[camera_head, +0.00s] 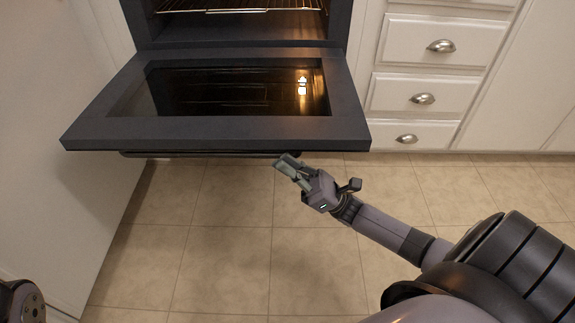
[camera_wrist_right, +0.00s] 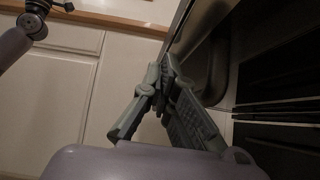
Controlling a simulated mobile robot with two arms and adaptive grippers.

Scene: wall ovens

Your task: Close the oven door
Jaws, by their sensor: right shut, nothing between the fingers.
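The oven door (camera_head: 225,132) is dark grey with a glass window and hangs folded down, roughly level, below the lit oven cavity (camera_head: 240,22). Its dark handle bar (camera_head: 200,154) shows just under the front edge. My right gripper (camera_head: 286,163) is shut and empty, at the front edge near the handle's right end. Whether it touches the door or handle I cannot tell. In the right wrist view its fingers (camera_wrist_right: 166,66) meet close to the dark door (camera_wrist_right: 222,60). My left gripper is not seen.
White drawers (camera_head: 425,95) with metal cup pulls stand right of the oven. A white cabinet side (camera_head: 50,170) bounds the left. The tiled floor (camera_head: 225,240) in front of the door is clear. A wire rack (camera_head: 245,9) sits inside the oven.

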